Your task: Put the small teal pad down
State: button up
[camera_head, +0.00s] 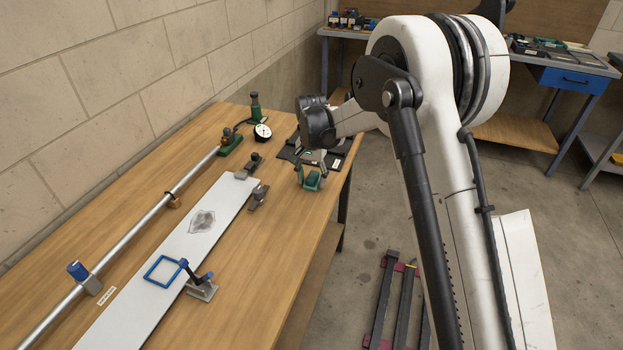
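The small teal pad (313,181) is at my gripper's fingertips, near the right edge of the wooden table. My gripper (309,178) points down and appears shut on the pad. I cannot tell whether the pad touches the table top or is a little above it. A dark mat (341,150) with small items on it lies just behind my gripper and is partly hidden by my arm.
A long white plate (178,260) with a grey smudge and blue frame (162,270) lies along the wooden table (270,255). Clamps stand at its right edge. A metal tube (130,225) and dial gauge (262,131) are beyond. Bare wood lies in front of my gripper.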

aim_at(311, 178)
jog(key=shift+r, duration=0.1)
notch_tip(311, 178, up, 12)
jog(key=s+d+r+t, duration=0.2)
jog(key=s+d+r, duration=0.6)
jog(key=r, duration=0.2)
jog(key=s+d+r+n+t, duration=0.1)
jog(key=s+d+r, duration=0.15)
jog(key=s, duration=0.25)
jog(key=s+d+r+n+t, duration=0.1)
jog(key=s+d+r, duration=0.1)
jog(key=s+d, duration=0.3)
jog(key=s+d+f+t, duration=0.1)
jog(key=s+d+f, duration=0.1)
jog(key=s, duration=0.8)
jog(key=s+d+f+n+t, duration=0.1)
jog(key=s+d, duration=0.3)
jog(key=s, duration=0.6)
jog(key=shift+s+d+f+n+t+p, duration=0.15)
jog(key=shift+d+f+n+t+p, duration=0.25)
jog(key=shift+f+t, duration=0.3)
